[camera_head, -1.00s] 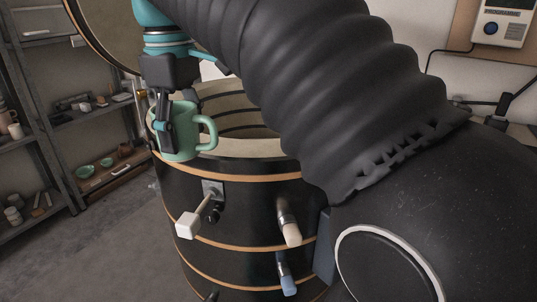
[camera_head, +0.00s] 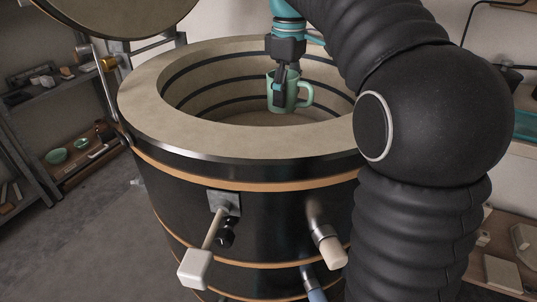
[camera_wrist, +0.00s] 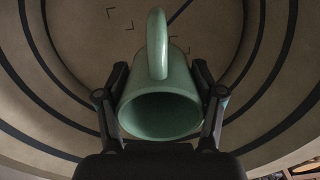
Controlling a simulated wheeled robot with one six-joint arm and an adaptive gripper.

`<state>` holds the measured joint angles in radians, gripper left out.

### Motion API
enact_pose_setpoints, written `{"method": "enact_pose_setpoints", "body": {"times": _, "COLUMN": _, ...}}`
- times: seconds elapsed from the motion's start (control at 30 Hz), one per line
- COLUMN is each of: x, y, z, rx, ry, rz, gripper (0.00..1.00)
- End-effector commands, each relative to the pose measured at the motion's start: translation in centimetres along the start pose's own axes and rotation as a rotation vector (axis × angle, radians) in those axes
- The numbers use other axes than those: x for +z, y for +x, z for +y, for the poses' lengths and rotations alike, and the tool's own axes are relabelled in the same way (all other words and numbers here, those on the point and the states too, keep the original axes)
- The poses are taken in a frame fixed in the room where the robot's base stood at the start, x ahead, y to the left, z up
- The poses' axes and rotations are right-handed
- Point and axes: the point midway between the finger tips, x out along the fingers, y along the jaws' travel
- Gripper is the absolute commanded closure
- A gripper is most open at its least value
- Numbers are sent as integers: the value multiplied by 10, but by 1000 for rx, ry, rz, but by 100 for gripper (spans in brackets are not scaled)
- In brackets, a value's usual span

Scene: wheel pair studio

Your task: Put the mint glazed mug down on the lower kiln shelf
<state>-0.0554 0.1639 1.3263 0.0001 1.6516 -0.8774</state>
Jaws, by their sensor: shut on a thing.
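The mint glazed mug (camera_head: 291,93) hangs upright over the mouth of the round kiln (camera_head: 150,115), its handle to the right. My gripper (camera_head: 277,95) is shut on the mug's wall and points down. In the wrist view the mug (camera_wrist: 160,108) sits between my two fingers (camera_wrist: 160,105), with its open rim toward the camera and its handle at the top. Below it in the wrist view is the pale kiln floor or shelf (camera_wrist: 110,30), with dark corner marks on it. In the head view the kiln's front rim hides the shelf's lower part.
The kiln's thick rim surrounds the mug, with dark grooved rings on the inner wall. The raised lid (camera_head: 120,12) stands at the upper left. A shelf rack with bowls (camera_head: 57,156) is at far left. A peg with a white block (camera_head: 195,268) juts from the kiln's front.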

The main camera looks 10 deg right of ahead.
Motion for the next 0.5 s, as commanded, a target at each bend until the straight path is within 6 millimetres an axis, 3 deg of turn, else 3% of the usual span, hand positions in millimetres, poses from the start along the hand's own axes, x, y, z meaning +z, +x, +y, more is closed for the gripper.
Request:
{"method": "enact_pose_setpoints", "body": {"times": 0.03, "x": -2, "y": 20, "z": 15, "rx": -3, "ry": -8, "rz": -2, "gripper": 77}}
{"method": "enact_pose_setpoints", "body": {"times": 0.1, "x": -4, "y": 36, "z": 30, "rx": -2, "ry": -24, "rz": -2, "gripper": 77}}
{"method": "enact_pose_setpoints", "body": {"times": 0.23, "x": -6, "y": 53, "z": 48, "rx": 0, "ry": -44, "rz": 0, "gripper": 77}}
{"method": "enact_pose_setpoints", "body": {"times": 0.37, "x": -13, "y": 63, "z": 48, "rx": 1, "ry": -55, "rz": 1, "gripper": 77}}
{"method": "enact_pose_setpoints", "body": {"times": 0.5, "x": -31, "y": 78, "z": 33, "rx": 0, "ry": -58, "rz": 0, "gripper": 77}}
